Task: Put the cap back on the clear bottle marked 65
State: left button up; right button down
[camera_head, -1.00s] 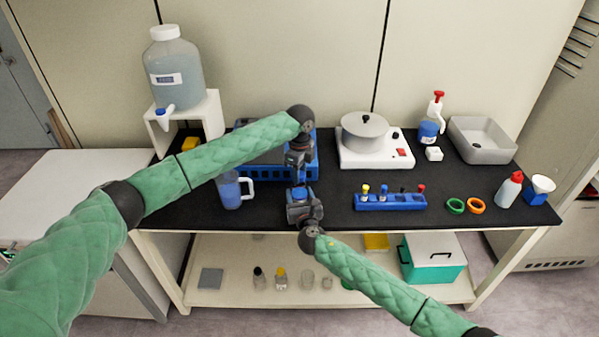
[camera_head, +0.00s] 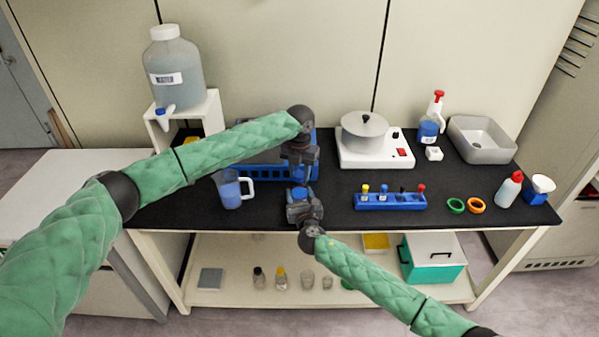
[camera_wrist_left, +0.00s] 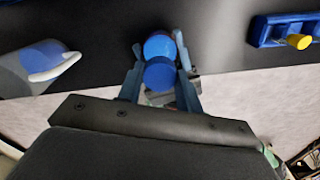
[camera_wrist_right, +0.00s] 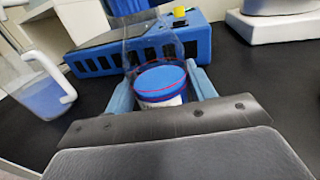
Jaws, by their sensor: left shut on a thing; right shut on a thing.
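My left gripper (camera_wrist_left: 158,62) is shut on a round blue cap (camera_wrist_left: 160,46) at its fingertips. In the head view my left gripper (camera_head: 299,158) is behind my right gripper (camera_head: 301,200), with a visible gap between them. My right gripper is shut on the clear bottle (camera_wrist_right: 165,98); it also shows in the right wrist view (camera_wrist_right: 162,90). A blue disc with red rings shows in the bottle, with clear wall rising above it. A second blue disc shows below the cap in the left wrist view. I cannot read the bottle's mark.
Black tabletop is clear between the right gripper and the rack.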

aim_at(301, 200)
pick_arm(q)
jog(key=m, duration=0.3)
pick_arm(e)
jog(key=shift+s+f, duration=0.1)
pick_arm(q)
jog(key=o, duration=1.1)
jog(key=shift+o, duration=0.2)
jog(key=shift+r, duration=0.15)
notch_tip(301, 200, up, 12)
pick_arm(e)
jog(key=shift+c, duration=2.2)
grip_release()
pick_arm(q)
jog(key=shift+f+b, duration=1.15)
jog(key=shift+f, duration=0.15)
pick_arm(e)
jog(key=shift+s+d, duration=0.25)
jog(key=shift+s, duration=1)
jog(key=shift+s+d, duration=0.3)
jog(key=shift+s, duration=0.95)
jog(key=shift+s+d, duration=0.25)
jog(key=shift+s, duration=1)
